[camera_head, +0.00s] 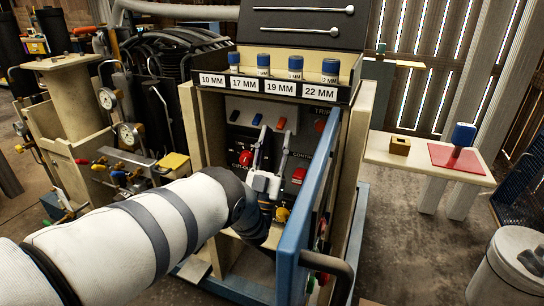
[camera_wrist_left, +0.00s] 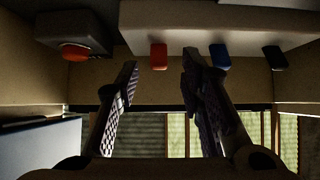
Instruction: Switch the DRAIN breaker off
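Three small breaker levers sit in a row on the upper panel inside the cabinet: a dark one (camera_head: 234,115), a blue one (camera_head: 257,119) and a red one (camera_head: 281,123). The DRAIN label is not readable. My left gripper (camera_head: 274,134) is inside the cabinet, fingers pointing up, just below the blue and red levers. In the left wrist view my left gripper (camera_wrist_left: 160,68) is open and empty. The red lever (camera_wrist_left: 158,55) shows between its fingertips, the blue lever (camera_wrist_left: 219,55) just right of them, and the dark lever (camera_wrist_left: 274,57) farther right. My right gripper is out of view.
The blue cabinet door (camera_head: 308,190) stands open close to the right of my left forearm. A red round button (camera_head: 319,126) sits right of the levers, and a red switch (camera_head: 299,175) lower down. Labelled blue-topped sockets (camera_head: 330,67) stand on the shelf above.

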